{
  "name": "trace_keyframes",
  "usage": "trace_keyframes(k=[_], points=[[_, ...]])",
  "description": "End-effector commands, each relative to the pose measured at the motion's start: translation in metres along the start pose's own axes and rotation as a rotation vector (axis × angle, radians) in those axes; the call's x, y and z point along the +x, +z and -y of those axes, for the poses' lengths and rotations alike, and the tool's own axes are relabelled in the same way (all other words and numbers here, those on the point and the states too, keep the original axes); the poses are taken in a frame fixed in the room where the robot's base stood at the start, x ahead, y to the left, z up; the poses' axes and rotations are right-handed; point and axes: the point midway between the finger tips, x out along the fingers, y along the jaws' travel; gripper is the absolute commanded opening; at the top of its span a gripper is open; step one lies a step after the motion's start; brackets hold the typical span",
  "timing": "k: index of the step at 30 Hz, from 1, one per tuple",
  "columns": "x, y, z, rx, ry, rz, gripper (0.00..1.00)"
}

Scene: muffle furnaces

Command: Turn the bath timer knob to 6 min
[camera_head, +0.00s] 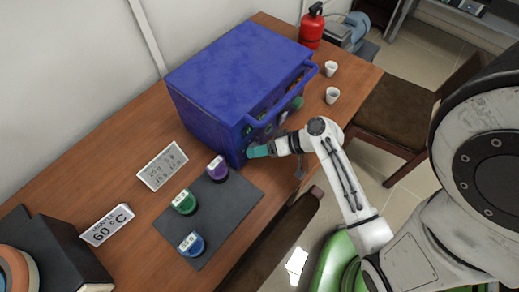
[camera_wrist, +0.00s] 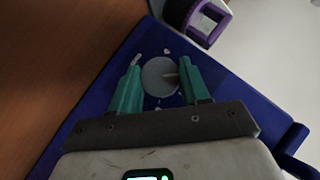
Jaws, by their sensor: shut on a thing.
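The blue box-shaped bath (camera_head: 235,70) stands on the wooden table, and its blue front panel (camera_wrist: 110,70) fills the middle of the wrist view. A round grey knob (camera_wrist: 158,77) with a light pointer and small white marks around it sits on that panel. I cannot read the marks. My gripper (camera_wrist: 160,90) has its two teal fingers on either side of the knob, shut on it. In the head view my gripper (camera_head: 258,151) is at the lower front corner of the bath, and the knob is hidden there.
A dark mat (camera_head: 225,205) holds purple (camera_head: 217,170), green (camera_head: 185,203) and blue (camera_head: 191,244) labelled containers. A white card (camera_head: 162,166) and a "60 °C" sign (camera_head: 107,225) stand behind. Two white cups (camera_head: 331,82) and a red extinguisher (camera_head: 311,28) are beyond the bath.

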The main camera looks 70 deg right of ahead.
Motion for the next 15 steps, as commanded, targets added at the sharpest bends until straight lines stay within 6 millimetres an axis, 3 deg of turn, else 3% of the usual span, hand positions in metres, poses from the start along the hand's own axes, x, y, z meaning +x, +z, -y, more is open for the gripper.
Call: trace_keyframes(k=[15], points=[[0.0022,0.0,-0.0058,0.332,-0.333,-0.004,0.15]])
